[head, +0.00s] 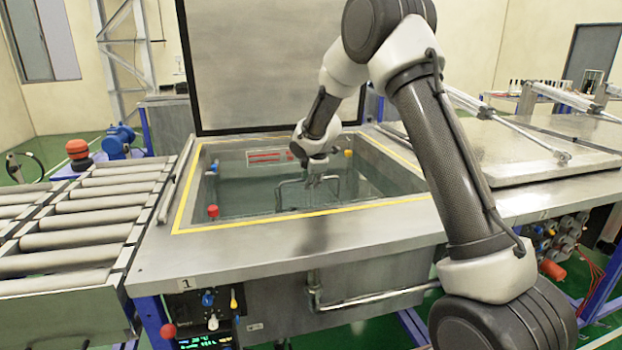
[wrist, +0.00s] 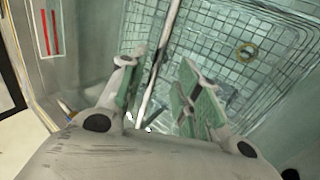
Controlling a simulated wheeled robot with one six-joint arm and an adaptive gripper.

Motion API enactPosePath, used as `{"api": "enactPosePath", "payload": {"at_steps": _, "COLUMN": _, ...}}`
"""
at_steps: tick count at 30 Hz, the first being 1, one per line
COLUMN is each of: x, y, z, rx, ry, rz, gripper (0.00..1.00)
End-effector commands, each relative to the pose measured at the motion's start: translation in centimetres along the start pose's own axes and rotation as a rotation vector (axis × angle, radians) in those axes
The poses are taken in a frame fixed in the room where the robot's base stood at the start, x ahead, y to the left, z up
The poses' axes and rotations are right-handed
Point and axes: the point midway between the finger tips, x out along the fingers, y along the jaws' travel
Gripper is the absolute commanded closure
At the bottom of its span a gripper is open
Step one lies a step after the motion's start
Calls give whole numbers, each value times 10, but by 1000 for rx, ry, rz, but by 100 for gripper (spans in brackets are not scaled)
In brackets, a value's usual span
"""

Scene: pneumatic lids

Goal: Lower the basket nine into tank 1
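Tank 1 (head: 300,240) is open, with a yellow line around its mouth and a "1" on its front rim. A wire basket (wrist: 215,40) with a fine grid lies down inside the tank, in the wrist view. Its bar handle (head: 279,197) stands up in the tank in the head view. My gripper (head: 316,181) is low in the tank mouth at the handle. In the wrist view my gripper (wrist: 160,95) has its green-padded fingers apart, with the handle bar (wrist: 157,65) between them and gaps visible. Most of the basket is hidden in the head view.
The raised lid (head: 260,65) stands behind the tank. A roller conveyor (head: 95,210) adjoins on the left. A closed lid (head: 540,150) with rods covers the bench on the right. A red-marked plate (head: 268,157) is on the tank's back wall. Red and yellow knobs sit around the mouth.

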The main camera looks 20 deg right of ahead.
Motion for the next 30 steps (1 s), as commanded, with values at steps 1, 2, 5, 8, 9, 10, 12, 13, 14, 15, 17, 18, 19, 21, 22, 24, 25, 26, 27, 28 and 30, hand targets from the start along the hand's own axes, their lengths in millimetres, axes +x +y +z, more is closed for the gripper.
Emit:
{"api": "enactPosePath", "payload": {"at_steps": 1, "x": -2, "y": 1, "z": 0, "rx": 0, "ry": 0, "rz": 2, "gripper": 67}}
{"api": "enactPosePath", "payload": {"at_steps": 2, "x": -4, "y": 1, "z": 0, "rx": 0, "ry": 1, "rz": 3, "gripper": 67}}
{"api": "enactPosePath", "payload": {"at_steps": 5, "x": -17, "y": 2, "z": -1, "rx": -1, "ry": 1, "rz": 6, "gripper": 67}}
{"api": "enactPosePath", "payload": {"at_steps": 8, "x": -38, "y": 3, "z": -1, "rx": 0, "ry": 2, "rz": 8, "gripper": 67}}
{"api": "enactPosePath", "payload": {"at_steps": 9, "x": -48, "y": 3, "z": -1, "rx": 0, "ry": 2, "rz": 8, "gripper": 67}}
{"api": "enactPosePath", "payload": {"at_steps": 10, "x": -55, "y": 3, "z": -1, "rx": 0, "ry": 2, "rz": 7, "gripper": 67}}
{"api": "enactPosePath", "payload": {"at_steps": 12, "x": -71, "y": 3, "z": 0, "rx": 0, "ry": 2, "rz": 9, "gripper": 67}}
{"api": "enactPosePath", "payload": {"at_steps": 13, "x": -78, "y": 3, "z": 0, "rx": 0, "ry": 2, "rz": 8, "gripper": 67}}
{"api": "enactPosePath", "payload": {"at_steps": 14, "x": -84, "y": 3, "z": 0, "rx": 0, "ry": 2, "rz": 8, "gripper": 67}}
{"api": "enactPosePath", "payload": {"at_steps": 15, "x": -92, "y": 3, "z": 0, "rx": 0, "ry": 2, "rz": 8, "gripper": 67}}
{"api": "enactPosePath", "payload": {"at_steps": 17, "x": -101, "y": 2, "z": 0, "rx": 0, "ry": 2, "rz": 6, "gripper": 67}}
{"api": "enactPosePath", "payload": {"at_steps": 18, "x": -107, "y": 3, "z": -1, "rx": 0, "ry": 2, "rz": 8, "gripper": 67}}
{"api": "enactPosePath", "payload": {"at_steps": 19, "x": -110, "y": 2, "z": -1, "rx": 0, "ry": 2, "rz": 7, "gripper": 67}}
{"api": "enactPosePath", "payload": {"at_steps": 21, "x": -116, "y": 2, "z": 0, "rx": 0, "ry": 1, "rz": 6, "gripper": 67}}
{"api": "enactPosePath", "payload": {"at_steps": 22, "x": -119, "y": 3, "z": 0, "rx": 0, "ry": 2, "rz": 6, "gripper": 67}}
{"api": "enactPosePath", "payload": {"at_steps": 24, "x": -124, "y": 5, "z": -1, "rx": 0, "ry": 2, "rz": 7, "gripper": 67}}
{"api": "enactPosePath", "payload": {"at_steps": 25, "x": -127, "y": 6, "z": 0, "rx": 0, "ry": 2, "rz": 7, "gripper": 67}}
{"api": "enactPosePath", "payload": {"at_steps": 26, "x": -129, "y": 7, "z": 0, "rx": 0, "ry": 1, "rz": 7, "gripper": 67}}
{"api": "enactPosePath", "payload": {"at_steps": 27, "x": -133, "y": 10, "z": 0, "rx": 0, "ry": 1, "rz": 8, "gripper": 67}}
{"api": "enactPosePath", "payload": {"at_steps": 28, "x": -136, "y": 12, "z": -1, "rx": 1, "ry": 2, "rz": 9, "gripper": 67}}
{"api": "enactPosePath", "payload": {"at_steps": 30, "x": -143, "y": 16, "z": -1, "rx": 0, "ry": 2, "rz": 8, "gripper": 67}}
